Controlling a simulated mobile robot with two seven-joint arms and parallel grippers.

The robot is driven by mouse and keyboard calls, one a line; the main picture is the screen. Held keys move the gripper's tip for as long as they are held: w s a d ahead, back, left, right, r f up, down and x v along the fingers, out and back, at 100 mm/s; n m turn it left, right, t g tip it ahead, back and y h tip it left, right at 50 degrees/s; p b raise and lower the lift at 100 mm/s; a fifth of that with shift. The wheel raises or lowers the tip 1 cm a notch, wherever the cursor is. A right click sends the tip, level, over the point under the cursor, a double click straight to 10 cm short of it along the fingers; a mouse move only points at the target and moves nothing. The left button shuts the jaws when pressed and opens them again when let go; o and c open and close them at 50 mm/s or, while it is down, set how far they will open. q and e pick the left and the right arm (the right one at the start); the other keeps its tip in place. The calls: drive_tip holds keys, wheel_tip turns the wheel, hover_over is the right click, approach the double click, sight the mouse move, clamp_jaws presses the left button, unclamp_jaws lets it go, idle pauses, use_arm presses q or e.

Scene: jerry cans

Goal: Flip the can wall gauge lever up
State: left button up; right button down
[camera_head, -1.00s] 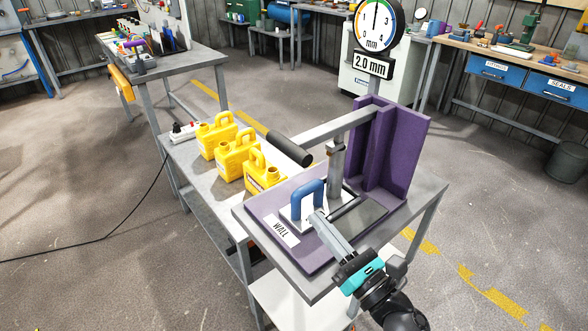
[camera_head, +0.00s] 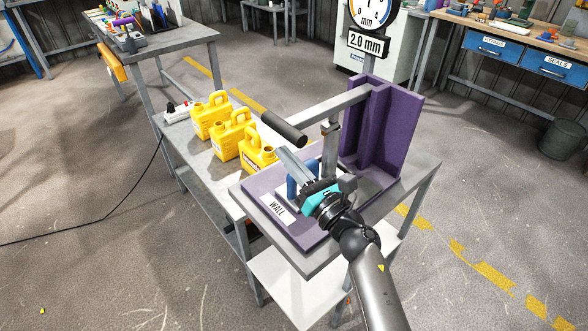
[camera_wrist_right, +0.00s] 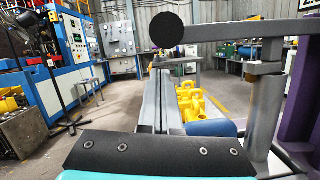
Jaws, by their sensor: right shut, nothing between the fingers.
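The wall gauge stands on a purple base plate (camera_head: 300,238) marked WALL, with a purple upright (camera_head: 385,135). Its grey lever arm (camera_head: 338,104) reaches left from the upright and ends in a black grip (camera_head: 284,129). In the right wrist view the grip's round end (camera_wrist_right: 166,31) is above my fingertips. My right gripper (camera_head: 283,154) is shut and empty, its fingers just below the grip in the picture; contact cannot be told. A blue handle (camera_head: 292,181) on the gauge is partly hidden by my gripper; it also shows in the right wrist view (camera_wrist_right: 211,128). My left gripper is not in view.
Several yellow jerry cans (camera_head: 233,134) stand on the bench left of the gauge. A white and red power strip (camera_head: 178,111) lies behind them. The dial (camera_head: 372,12) and its 2.0 mm sign (camera_head: 368,44) rise behind the upright.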

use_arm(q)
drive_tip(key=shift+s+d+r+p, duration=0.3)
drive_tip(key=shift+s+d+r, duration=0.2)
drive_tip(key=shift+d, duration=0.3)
use_arm(e)
drive_tip(key=shift+d+r, duration=0.15)
drive_tip(key=shift+r, duration=0.75)
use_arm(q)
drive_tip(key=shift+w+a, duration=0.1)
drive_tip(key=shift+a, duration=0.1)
